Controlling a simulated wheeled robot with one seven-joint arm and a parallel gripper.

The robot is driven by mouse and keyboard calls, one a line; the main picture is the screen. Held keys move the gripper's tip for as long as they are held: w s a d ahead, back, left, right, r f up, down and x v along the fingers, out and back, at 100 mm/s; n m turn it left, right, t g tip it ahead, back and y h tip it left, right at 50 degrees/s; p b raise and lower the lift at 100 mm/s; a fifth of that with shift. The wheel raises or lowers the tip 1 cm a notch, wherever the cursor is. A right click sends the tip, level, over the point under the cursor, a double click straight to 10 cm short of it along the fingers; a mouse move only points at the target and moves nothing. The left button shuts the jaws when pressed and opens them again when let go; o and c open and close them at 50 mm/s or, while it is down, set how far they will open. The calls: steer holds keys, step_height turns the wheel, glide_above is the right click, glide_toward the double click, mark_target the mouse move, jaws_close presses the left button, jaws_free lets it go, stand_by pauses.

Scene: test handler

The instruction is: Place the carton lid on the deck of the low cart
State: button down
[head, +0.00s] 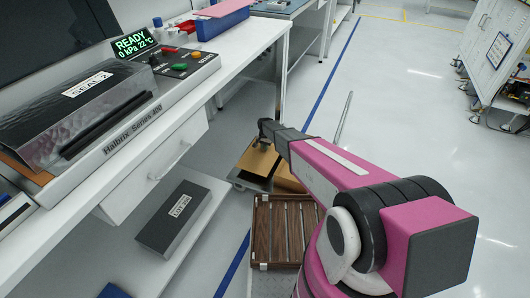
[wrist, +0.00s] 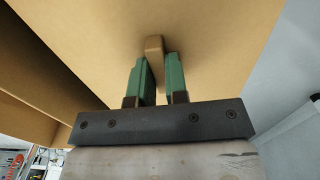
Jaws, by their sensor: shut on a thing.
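The carton lid (head: 258,160) is a flat tan cardboard piece, seen below my gripper (head: 264,141) in the head view. In the wrist view the lid (wrist: 225,35) fills most of the picture. My green fingers (wrist: 158,60) are shut on the small tan knob (wrist: 154,44) on it. The low cart (head: 240,182) shows as a dark, low platform edge under and beside the lid. Much of its deck is hidden by the lid and my arm. I cannot tell whether the lid touches the deck.
A tan carton (head: 287,181) stands just right of the lid, partly behind my arm. A brown slatted crate (head: 262,230) is nearer. A white bench (head: 235,48) with a sealing machine (head: 95,105) runs along the left. Open floor (head: 400,110) lies to the right.

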steer(key=shift+f, duration=2)
steer(key=shift+f, duration=0.15)
steer(key=c, duration=1.1)
jaws_free()
step_height(320, 180, up, 12)
steer(key=shift+s+d+r, duration=0.1)
steer(key=shift+d+r, duration=0.05)
steer(key=s+d+r+n, duration=0.1)
steer(key=s+d+r, duration=0.6)
steer(key=s, duration=0.5)
steer(key=s+d+r+n, duration=0.2)
steer(key=s+d+r, duration=0.5)
steer(key=s+r, duration=0.4)
steer(key=s+d+r+n, duration=0.1)
steer(key=s+d+r, duration=0.6)
steer(key=s, duration=0.6)
steer(key=shift+d+r+n, duration=0.3)
steer(key=shift+r, duration=0.6)
